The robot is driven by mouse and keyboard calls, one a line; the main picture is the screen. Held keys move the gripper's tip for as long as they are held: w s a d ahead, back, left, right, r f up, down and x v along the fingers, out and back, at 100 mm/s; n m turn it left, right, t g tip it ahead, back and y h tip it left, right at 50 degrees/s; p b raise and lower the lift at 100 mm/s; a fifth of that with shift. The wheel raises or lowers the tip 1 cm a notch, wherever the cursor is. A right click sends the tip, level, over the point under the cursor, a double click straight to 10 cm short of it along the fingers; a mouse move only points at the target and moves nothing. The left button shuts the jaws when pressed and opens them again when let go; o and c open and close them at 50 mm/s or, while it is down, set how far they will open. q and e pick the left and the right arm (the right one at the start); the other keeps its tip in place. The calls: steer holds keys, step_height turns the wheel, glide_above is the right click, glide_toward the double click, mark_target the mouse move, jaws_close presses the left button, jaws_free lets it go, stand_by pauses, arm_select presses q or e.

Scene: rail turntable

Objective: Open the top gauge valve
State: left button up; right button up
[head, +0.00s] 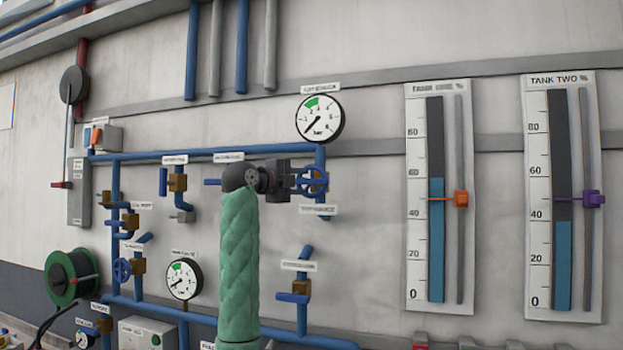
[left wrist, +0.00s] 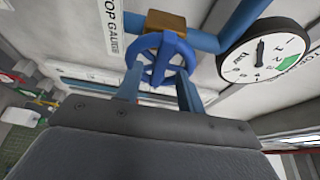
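The top gauge valve has a blue handwheel (head: 312,182) at the right end of the upper blue pipe, below the round gauge (head: 319,118). The gauge needle points to the lower left, near the low end. My left gripper (head: 300,181) is at the wheel, coming from the left, its fingers spread. In the left wrist view the blue handwheel (left wrist: 160,58) lies just beyond and between the two fingers (left wrist: 157,85); whether they touch its rim is unclear. Behind it are a brass body (left wrist: 165,20) and a "TOP GAUGE" label (left wrist: 110,25). My right gripper is out of view.
Other valves stand close by: a blue-handled one (head: 293,297) below, one at upper left (head: 177,183), and a lower gauge (head: 184,279). Tank level boards (head: 412,200) are on the right. Bare wall lies between the piping and the boards.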

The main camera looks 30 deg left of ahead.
mark_target(310, 181)
arm_select(q)
steer(key=w+p, duration=0.1)
steer(key=w, duration=0.2)
steer(key=shift+w+d+r+p, duration=0.2)
steer(key=shift+w+d+p, duration=0.1)
steer(key=shift+d+p, duration=0.1)
steer(key=shift+w+f+p, duration=0.15)
steer(key=shift+w+p, duration=0.15)
steer(key=shift+w, duration=0.25)
steer(key=shift+w, duration=0.1)
jaws_close()
